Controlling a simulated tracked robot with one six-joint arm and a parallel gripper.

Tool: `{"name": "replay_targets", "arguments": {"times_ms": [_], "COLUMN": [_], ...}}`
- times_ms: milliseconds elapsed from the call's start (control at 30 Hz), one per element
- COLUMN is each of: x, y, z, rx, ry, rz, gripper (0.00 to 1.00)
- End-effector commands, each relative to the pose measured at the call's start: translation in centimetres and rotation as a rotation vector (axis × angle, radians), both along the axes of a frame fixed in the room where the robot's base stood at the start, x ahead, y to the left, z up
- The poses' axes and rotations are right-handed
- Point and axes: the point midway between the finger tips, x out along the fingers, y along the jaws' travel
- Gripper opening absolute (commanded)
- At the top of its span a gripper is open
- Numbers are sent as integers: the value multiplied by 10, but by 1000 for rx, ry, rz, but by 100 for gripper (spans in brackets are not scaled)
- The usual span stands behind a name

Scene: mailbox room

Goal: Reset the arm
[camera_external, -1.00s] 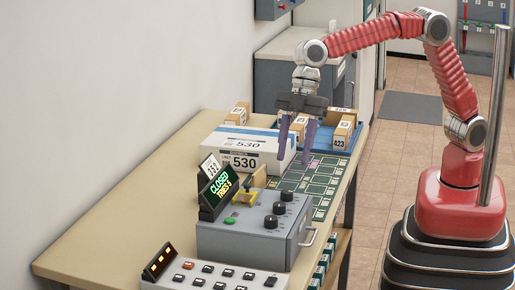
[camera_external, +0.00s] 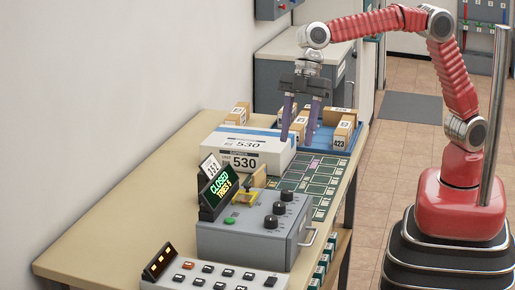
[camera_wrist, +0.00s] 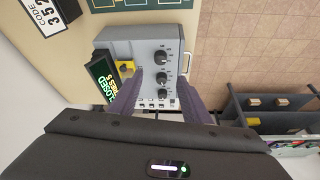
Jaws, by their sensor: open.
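My arm is red with silver joints and stands at the right in the external view. My gripper (camera_external: 301,121) hangs fingers-down, open and empty, in front of the blue tray and by the right end of the white 530 box (camera_external: 245,147). In the wrist view my gripper (camera_wrist: 160,82) shows two dark purple fingers spread apart. Behind them in that picture is the grey control box (camera_wrist: 145,50) with black knobs. The gap between the fingers holds nothing.
On the table (camera_external: 110,215) stand the grey control box (camera_external: 250,225) with a CLOSED display (camera_external: 220,188), a button panel (camera_external: 215,277), a green-slotted board (camera_external: 312,180) and a blue tray (camera_external: 343,147) of small numbered boxes. Free tabletop lies at the left. Shelves show in the wrist view (camera_wrist: 262,120).

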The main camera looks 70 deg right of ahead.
Motion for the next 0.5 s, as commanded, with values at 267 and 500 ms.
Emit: {"name": "replay_targets", "arguments": {"times_ms": [267,500], "x": [1,-17], "y": [-5,-39], "z": [-14,-46], "rx": [-10,-64], "ry": [44,108], "rz": [-131,-297], "gripper": [44,44]}}
